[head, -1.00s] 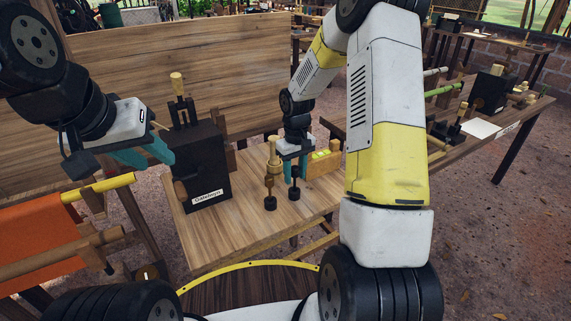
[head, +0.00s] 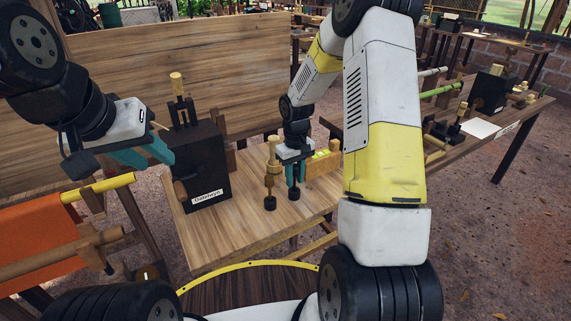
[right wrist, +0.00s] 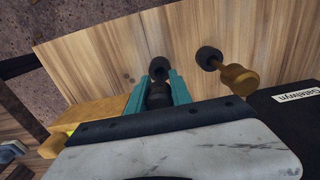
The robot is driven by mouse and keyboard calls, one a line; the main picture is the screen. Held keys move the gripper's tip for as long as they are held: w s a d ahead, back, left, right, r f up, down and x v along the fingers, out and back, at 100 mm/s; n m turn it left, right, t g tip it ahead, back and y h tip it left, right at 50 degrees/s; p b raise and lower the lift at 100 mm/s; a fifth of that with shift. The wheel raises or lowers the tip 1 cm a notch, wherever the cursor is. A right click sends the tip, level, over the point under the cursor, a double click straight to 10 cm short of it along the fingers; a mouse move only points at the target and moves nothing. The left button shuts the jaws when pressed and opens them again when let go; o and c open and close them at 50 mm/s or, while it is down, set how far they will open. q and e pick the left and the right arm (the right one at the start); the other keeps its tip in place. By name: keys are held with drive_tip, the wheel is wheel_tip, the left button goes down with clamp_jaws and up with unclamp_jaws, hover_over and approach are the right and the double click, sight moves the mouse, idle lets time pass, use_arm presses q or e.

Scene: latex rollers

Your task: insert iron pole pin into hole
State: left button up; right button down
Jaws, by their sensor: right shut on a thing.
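A dark iron pole pin with a round knob-like foot (head: 294,194) stands upright at the right part of the wooden table. My right gripper (head: 296,174) points down and is shut on it. In the right wrist view the pin's dark upper part (right wrist: 158,96) sits between the teal fingers. A second pin with a brass-coloured top (head: 271,165) and a dark foot stands just left of it, apart from the gripper; it also shows in the right wrist view (right wrist: 238,78). My left gripper (head: 148,154) hangs left of the black box, its opening unclear. I cannot make out the hole.
A black box (head: 204,165) with a white label and an upright wooden-topped post stands on the table (head: 238,231). A yellowish wooden block (head: 324,164) is right of my right gripper. An orange cloth on a wooden frame (head: 38,235) is at left. The table front is clear.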

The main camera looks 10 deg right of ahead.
sight(295, 166)
drive_tip(key=shift+r, duration=2.6)
drive_tip(key=shift+s, duration=0.1)
